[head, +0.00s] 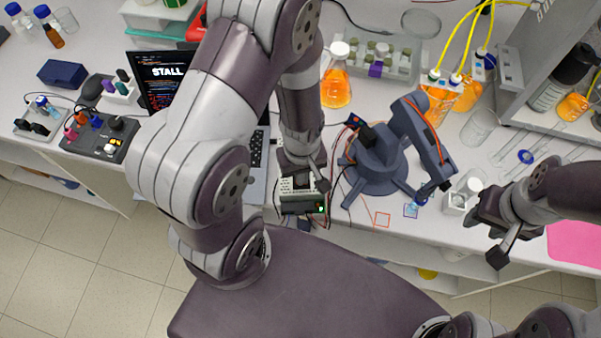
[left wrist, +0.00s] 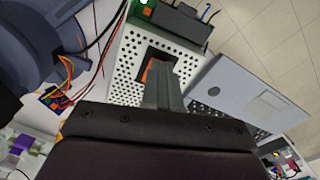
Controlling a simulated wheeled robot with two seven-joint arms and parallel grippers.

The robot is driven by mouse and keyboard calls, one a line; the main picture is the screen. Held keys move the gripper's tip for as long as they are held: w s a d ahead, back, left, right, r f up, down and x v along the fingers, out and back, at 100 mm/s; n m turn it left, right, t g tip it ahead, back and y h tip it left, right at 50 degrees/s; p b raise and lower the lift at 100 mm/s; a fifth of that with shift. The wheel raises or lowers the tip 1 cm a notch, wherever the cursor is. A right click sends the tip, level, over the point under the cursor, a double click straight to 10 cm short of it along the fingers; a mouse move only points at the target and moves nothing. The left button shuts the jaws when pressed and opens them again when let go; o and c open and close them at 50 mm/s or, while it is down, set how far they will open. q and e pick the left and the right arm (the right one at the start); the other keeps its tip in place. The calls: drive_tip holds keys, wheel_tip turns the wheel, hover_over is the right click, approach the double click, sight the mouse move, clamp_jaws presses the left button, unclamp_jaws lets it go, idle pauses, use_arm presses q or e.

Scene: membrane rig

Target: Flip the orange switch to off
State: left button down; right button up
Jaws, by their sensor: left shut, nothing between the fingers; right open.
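A power supply box with a pale perforated top (left wrist: 126,72) stands by the table's front edge; in the head view it (head: 289,208) shows a small green light on its front. The orange switch (left wrist: 147,69) sits in a dark recess in the perforated face, partly hidden by my fingers. I cannot tell its tilt. My left gripper (left wrist: 163,80) is shut and empty, its fingertips at the recess, touching or very close to the switch. In the head view my left gripper (head: 303,181) is over the box. My right gripper (head: 492,232) is open and empty at the right front edge.
A small blue-grey robot arm (head: 378,165) with loose wires stands just right of the box. A laptop (head: 163,72) reading "STALL" is to the left, its edge close to my left gripper in the wrist view (left wrist: 245,92). An orange flask (head: 337,88) stands behind.

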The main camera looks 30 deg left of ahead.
use_arm(q)
drive_tip(key=shift+f, duration=0.35)
drive_tip(key=shift+r, duration=0.1)
wheel_tip(320, 180, up, 7)
drive_tip(key=p, duration=0.6)
drive_tip(key=shift+p, duration=0.35)
drive_tip(key=shift+w+a+r+m+t+b, duration=0.1)
drive_tip(key=shift+r+m+t+b, duration=0.15)
drive_tip(key=shift+r+m+b, duration=0.85)
drive_tip(key=shift+w+a+r+m+t+b, duration=0.1)
drive_tip(key=shift+r+m+t+b, duration=0.2)
drive_tip(key=shift+m+b, duration=1.6)
drive_tip(key=shift+w+r+m+t+b, duration=0.15)
drive_tip(key=shift+r+m+b, duration=0.6)
drive_tip(key=shift+m+b, duration=0.75)
